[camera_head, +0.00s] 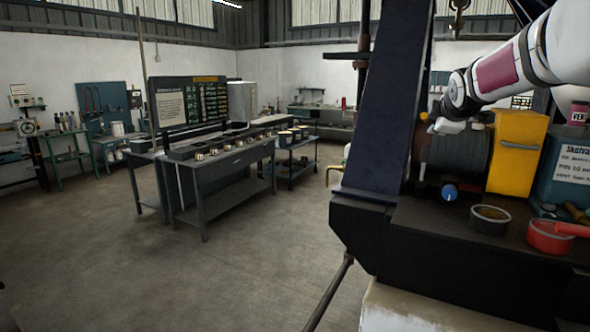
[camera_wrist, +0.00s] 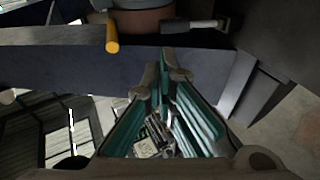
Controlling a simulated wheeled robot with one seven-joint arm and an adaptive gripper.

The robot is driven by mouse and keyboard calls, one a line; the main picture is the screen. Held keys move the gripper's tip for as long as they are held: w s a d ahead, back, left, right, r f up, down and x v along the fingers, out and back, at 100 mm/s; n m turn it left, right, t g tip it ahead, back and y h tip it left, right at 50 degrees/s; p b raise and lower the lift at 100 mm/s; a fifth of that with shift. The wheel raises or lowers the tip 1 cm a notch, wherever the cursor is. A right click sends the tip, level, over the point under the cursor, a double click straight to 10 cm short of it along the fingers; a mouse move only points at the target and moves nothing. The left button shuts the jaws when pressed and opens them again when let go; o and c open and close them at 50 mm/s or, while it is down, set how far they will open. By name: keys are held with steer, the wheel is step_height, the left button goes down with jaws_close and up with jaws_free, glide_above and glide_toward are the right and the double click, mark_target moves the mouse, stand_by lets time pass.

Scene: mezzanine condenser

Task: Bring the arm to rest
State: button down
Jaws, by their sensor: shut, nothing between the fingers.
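My white arm (camera_head: 510,65) with a maroon patch reaches in from the upper right of the head view. Its end hangs above the dark bench, in front of a dark ribbed drum (camera_head: 458,160) and left of a yellow box (camera_head: 517,150). In the wrist view my gripper (camera_wrist: 165,76) shows teal fingers with tan tips close together, shut with nothing between them. Its fingertips show against a dark beam (camera_wrist: 80,66); the gap to it is hard to tell. In the head view the fingers are small and hard to make out.
The dark bench (camera_head: 440,240) carries a round tin (camera_head: 490,220), a red pan (camera_head: 550,237) and a blue knob (camera_head: 449,192). A dark slanted column (camera_head: 390,100) stands left of my arm. Grey tables (camera_head: 222,165) stand farther left, with open floor (camera_head: 200,280) before them.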

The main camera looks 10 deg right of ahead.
steer(key=s+a+m+g+y, duration=0.1)
steer(key=s+a+m+g, duration=0.15)
steer(key=s+a, duration=0.75)
steer(key=s+a+f+m+g+y, duration=0.1)
steer(key=s+a+f+m, duration=0.2)
steer(key=s, duration=0.8)
steer(key=s+a+f+m+g+y, duration=0.1)
steer(key=s+a+f+m, duration=0.2)
steer(key=s+a+f, duration=0.3)
steer(key=s+a+f+m+g+y, duration=0.1)
steer(key=s+a+f+m, duration=0.2)
steer(key=s, duration=1.3)
steer(key=a+f, duration=0.2)
steer(key=a, duration=0.1)
steer(key=shift+a+m+g+y, duration=0.15)
steer(key=shift+m+g+y, duration=0.15)
steer(key=shift+m+g, duration=0.05)
